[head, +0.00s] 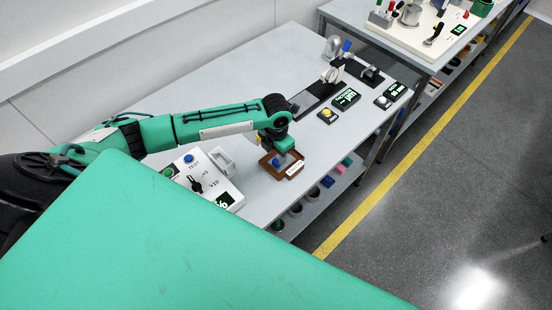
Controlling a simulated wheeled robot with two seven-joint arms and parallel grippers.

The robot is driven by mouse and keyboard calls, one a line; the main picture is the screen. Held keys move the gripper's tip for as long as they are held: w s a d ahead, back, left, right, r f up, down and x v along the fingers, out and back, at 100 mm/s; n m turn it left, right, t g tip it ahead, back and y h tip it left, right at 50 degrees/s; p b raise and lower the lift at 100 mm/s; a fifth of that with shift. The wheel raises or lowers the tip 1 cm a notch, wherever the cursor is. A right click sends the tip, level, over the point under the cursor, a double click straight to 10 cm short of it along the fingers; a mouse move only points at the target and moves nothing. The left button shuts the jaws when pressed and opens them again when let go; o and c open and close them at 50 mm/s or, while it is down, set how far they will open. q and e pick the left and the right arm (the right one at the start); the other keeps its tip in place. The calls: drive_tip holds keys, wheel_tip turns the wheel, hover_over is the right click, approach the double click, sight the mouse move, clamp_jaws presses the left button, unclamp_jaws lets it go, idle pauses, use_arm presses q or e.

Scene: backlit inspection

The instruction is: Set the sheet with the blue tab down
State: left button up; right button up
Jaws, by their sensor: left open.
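My left arm comes in from the left, and my left gripper (285,157) points down at a small brown tray (292,177) near the table's front edge. The gripper is open. A small blue piece (276,162) shows at the tray, just beside the fingers; it may be the blue tab, but it is too small to tell. I cannot make out the sheet itself, as the gripper hides much of the tray's inside. The tray carries a white label on its front right side. My right gripper is not in view.
A white control box (207,187) with a knob and buttons stands left of the tray. A yellow-button box (327,115), small green displays (346,98) and a dark stand lie further back. The grey table (235,75) is clear behind my arm. A lower shelf holds several coloured items.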

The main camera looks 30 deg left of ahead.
sight(276, 161)
use_arm(q)
wheel_tip(276, 161, up, 9)
drive_tip(key=b, duration=0.1)
drive_tip(key=shift+f+b, duration=0.2)
drive_tip(key=shift+b, duration=0.2)
drive_tip(key=shift+f, duration=0.15)
